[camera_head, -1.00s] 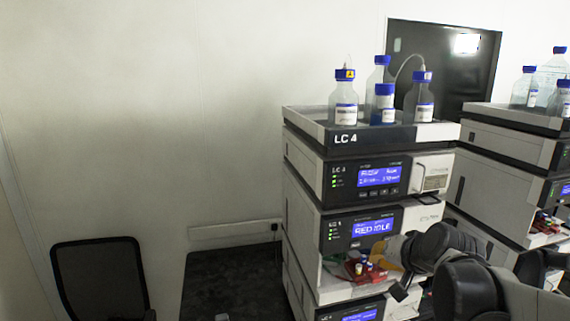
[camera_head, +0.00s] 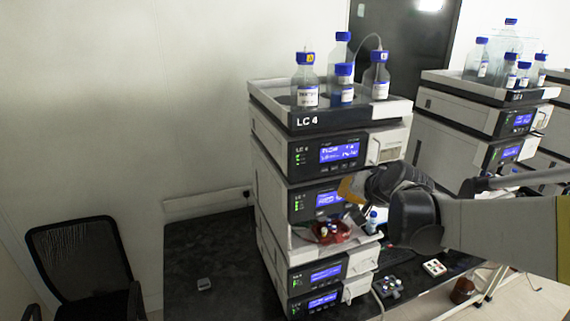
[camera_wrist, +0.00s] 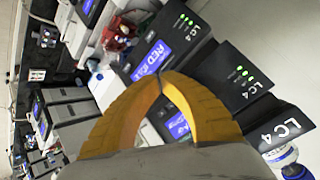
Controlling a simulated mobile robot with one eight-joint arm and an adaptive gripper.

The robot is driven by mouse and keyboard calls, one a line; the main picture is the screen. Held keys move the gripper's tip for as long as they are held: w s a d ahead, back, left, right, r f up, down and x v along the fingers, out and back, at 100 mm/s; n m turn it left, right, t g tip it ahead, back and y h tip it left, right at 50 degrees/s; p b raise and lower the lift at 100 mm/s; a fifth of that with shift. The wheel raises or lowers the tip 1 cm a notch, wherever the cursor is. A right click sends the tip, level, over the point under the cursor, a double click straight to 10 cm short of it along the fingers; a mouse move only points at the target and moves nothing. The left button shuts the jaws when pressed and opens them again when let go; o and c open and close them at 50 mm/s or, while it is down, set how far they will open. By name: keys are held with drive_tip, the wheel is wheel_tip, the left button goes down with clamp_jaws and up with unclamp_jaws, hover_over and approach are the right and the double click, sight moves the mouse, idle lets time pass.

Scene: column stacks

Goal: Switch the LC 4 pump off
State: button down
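The LC 4 stack stands in the middle of the head view. Its upper module (camera_head: 303,172), marked LC 4, has a lit blue display (camera_head: 338,151) and green lights, with small buttons below the display. The module also shows in the wrist view (camera_wrist: 222,64), tilted, with green lights on. My gripper (camera_head: 347,188) is in front of the stack, beside the display of the second module (camera_head: 301,209). In the wrist view its yellow fingers (camera_wrist: 158,80) meet at the tips with nothing between them. They partly cover the upper module's display and buttons. Contact cannot be told.
A tray (camera_head: 278,108) with several blue-capped bottles tops the stack. A red vial holder (camera_head: 332,236) sits on an open shelf below the second module. Another stack (camera_head: 456,112) stands at right. A black chair (camera_head: 78,262) is at left.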

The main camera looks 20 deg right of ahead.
drive_tip(key=w, duration=0.8)
drive_tip(key=shift+w+a+b, duration=0.15)
drive_tip(key=shift+b, duration=0.3)
drive_tip(key=shift+w, duration=0.1)
idle(0.9)
drive_tip(key=shift+w, duration=0.35)
drive_tip(key=shift+w+b, duration=0.3)
drive_tip(key=shift+w, duration=0.1)
idle(0.6)
drive_tip(key=shift+s, duration=0.9)
drive_tip(key=s, duration=0.5)
idle(0.3)
